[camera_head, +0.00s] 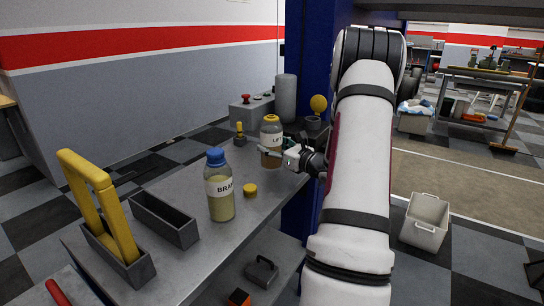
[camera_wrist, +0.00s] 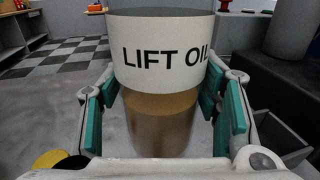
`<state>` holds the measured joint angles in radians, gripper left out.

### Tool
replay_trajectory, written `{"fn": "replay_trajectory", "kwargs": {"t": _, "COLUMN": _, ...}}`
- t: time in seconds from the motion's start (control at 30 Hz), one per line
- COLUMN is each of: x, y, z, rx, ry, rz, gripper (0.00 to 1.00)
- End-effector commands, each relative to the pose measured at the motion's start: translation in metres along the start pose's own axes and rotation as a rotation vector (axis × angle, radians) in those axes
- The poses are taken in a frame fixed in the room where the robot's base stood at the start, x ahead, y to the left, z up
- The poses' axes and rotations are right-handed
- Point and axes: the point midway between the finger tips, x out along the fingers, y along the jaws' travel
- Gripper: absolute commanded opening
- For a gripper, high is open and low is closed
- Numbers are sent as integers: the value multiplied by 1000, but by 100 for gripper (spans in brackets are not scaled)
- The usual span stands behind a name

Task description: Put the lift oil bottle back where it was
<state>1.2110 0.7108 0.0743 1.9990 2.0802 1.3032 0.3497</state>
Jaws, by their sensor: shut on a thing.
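The lift oil bottle (camera_head: 271,137) has amber contents, a white label and a yellowish top. It is upright near the far part of the grey workbench (camera_head: 185,182). My gripper (camera_head: 272,153) reaches it from the right, shut on its body below the label. In the wrist view the label of the lift oil bottle (camera_wrist: 160,50) reads "LIFT OIL", and the teal pads of my gripper (camera_wrist: 162,105) flank it. Whether its base touches the bench is unclear. A second bottle (camera_head: 220,190), blue-capped and labelled "BRA…", stands nearer on the bench.
A yellow cap (camera_head: 250,189) lies beside the blue-capped bottle. An empty dark tray (camera_head: 165,218) and a yellow-handled holder (camera_head: 118,255) are at the near left. A blue post (camera_head: 318,60) rises beside the bench.

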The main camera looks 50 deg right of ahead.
Motion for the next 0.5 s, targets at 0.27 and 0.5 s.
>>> {"fn": "replay_trajectory", "kwargs": {"t": 0.27, "x": 4, "y": -2, "z": -32, "rx": 0, "ry": -2, "rz": 0, "gripper": 7}}
{"fn": "replay_trajectory", "kwargs": {"t": 0.5, "x": 4, "y": -2, "z": -34, "rx": -2, "ry": -4, "rz": 0, "gripper": 7}}
